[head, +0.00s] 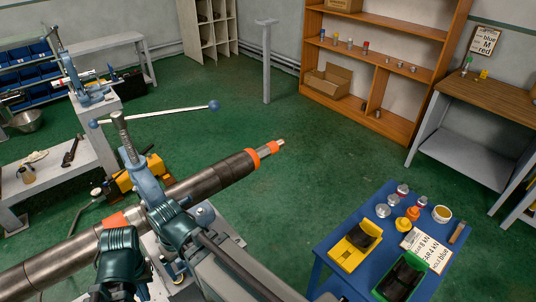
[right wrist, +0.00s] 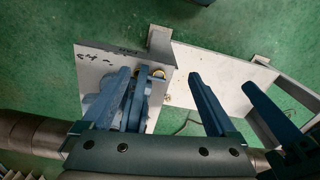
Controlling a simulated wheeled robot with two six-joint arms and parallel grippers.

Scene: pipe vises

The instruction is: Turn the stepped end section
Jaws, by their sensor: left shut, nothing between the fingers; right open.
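The long dark pipe (head: 205,183) runs from the lower left to the upper right in the head view. A blue pipe vise (head: 128,150) stands over the pipe, with a long ball-ended handle (head: 160,113). My left gripper (head: 120,252) is shut and empty at the pipe's near part; its fingertips are hard to see. My right gripper (head: 172,215) is by the pipe beside the vise. In the right wrist view, its blue fingers (right wrist: 160,78) are spread, with nothing between them.
A blue table (head: 328,244) at the lower right carries yellow and green bins, small pots and a written card. A second vise (head: 85,92) stands at the back left. An orange shelf (head: 350,60) is at the back. Green floor beyond the pipe's tip is clear.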

